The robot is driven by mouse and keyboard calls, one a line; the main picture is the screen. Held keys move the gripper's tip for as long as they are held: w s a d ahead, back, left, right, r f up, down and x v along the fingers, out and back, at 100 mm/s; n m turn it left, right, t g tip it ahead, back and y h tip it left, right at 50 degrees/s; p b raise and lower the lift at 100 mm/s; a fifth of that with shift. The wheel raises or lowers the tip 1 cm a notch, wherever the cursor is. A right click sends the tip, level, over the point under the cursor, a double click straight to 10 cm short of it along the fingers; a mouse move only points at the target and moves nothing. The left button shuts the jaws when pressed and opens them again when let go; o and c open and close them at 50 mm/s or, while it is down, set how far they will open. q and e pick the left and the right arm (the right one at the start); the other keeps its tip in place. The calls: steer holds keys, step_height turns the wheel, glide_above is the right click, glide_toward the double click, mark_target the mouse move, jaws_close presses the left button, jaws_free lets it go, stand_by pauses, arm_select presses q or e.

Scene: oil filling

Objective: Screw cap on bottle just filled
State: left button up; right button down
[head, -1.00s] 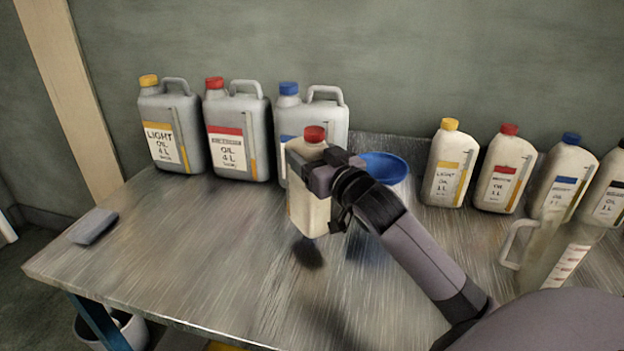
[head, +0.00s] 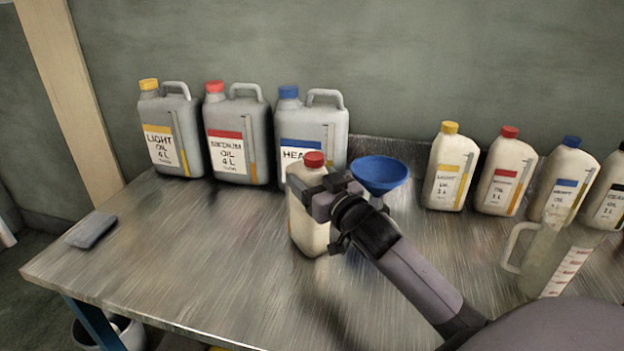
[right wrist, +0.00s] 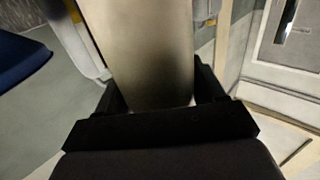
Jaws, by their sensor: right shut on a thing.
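A cream bottle (head: 308,228) with a red cap (head: 314,159) on its top stands upright at the middle of the table. My right gripper (head: 325,195) is shut on the bottle's upper body, below the cap. In the right wrist view the bottle's pale side (right wrist: 152,55) fills the space between the two fingers (right wrist: 160,95). The cap looks seated on the neck, but I cannot tell how tight it is. The bottle's front label does not show. My left gripper is in neither view.
A blue funnel (head: 380,172) is just right of the bottle. Grey 4 L cans (head: 238,135) stand behind at the left, and several 1 L bottles (head: 450,170) at the right. A clear jug (head: 545,260) is at front right.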

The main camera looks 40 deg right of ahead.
steer(key=shift+c, duration=0.6)
jaws_free()
steer(key=shift+f, duration=0.15)
steer(key=shift+r, duration=0.3)
steer(key=shift+s+f, duration=0.15)
steer(key=shift+s, duration=0.15)
steer(key=s, duration=1.1)
steer(key=shift+s+a+b, duration=0.2)
steer(key=shift+a+b, duration=0.2)
steer(key=shift+a, duration=0.05)
